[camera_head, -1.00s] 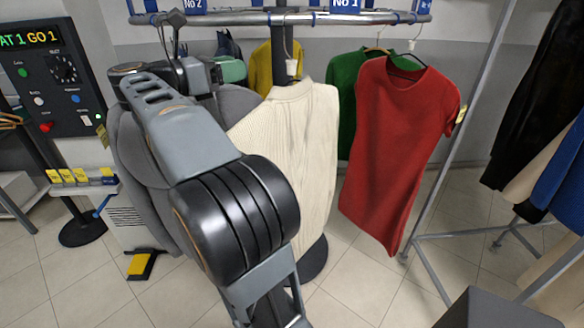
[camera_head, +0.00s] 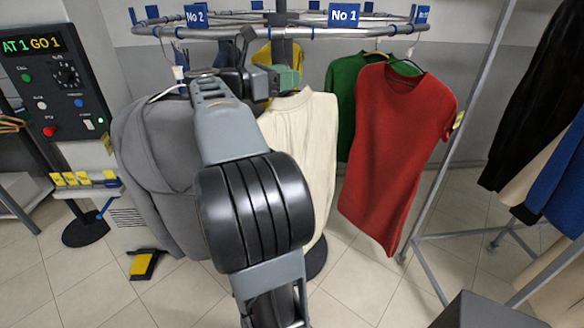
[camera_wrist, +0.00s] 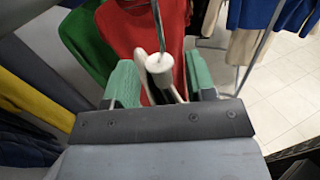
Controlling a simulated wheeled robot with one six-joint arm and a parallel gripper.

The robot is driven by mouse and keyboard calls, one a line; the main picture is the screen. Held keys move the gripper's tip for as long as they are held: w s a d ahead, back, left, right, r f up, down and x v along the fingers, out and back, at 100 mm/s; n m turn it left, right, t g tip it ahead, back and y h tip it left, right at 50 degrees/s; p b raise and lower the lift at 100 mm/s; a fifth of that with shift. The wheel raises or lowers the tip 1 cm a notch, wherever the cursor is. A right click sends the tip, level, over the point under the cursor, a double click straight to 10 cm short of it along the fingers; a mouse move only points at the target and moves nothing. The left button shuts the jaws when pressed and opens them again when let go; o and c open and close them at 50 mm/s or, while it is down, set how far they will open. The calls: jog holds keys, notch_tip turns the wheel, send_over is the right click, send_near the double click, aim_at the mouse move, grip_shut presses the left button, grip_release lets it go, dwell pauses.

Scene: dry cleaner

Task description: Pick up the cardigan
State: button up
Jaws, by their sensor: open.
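The cream ribbed knit garment (camera_head: 312,130), which looks like the cardigan, hangs from the round rail in the middle of the head view, partly hidden behind my arm. My gripper (camera_head: 276,80) is at its top, just below the rail. In the wrist view, my gripper (camera_wrist: 161,78) has its two green finger pads apart. A white cylinder (camera_wrist: 160,68) on a thin metal hook stands between the pads, with a gap on each side. A pale hanger part shows just below it. The garment itself is mostly hidden in the wrist view.
A red dress (camera_head: 400,150) and a green garment (camera_head: 343,90) hang to the right. A grey jacket (camera_head: 150,150) hangs to the left, and a yellow garment (camera_head: 262,57) behind. The rail (camera_head: 230,30) runs above. A control panel (camera_head: 62,85) stands at the left.

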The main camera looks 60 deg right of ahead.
jog(key=shift+x, duration=0.95)
jog(key=shift+c, duration=0.3)
grip_shut()
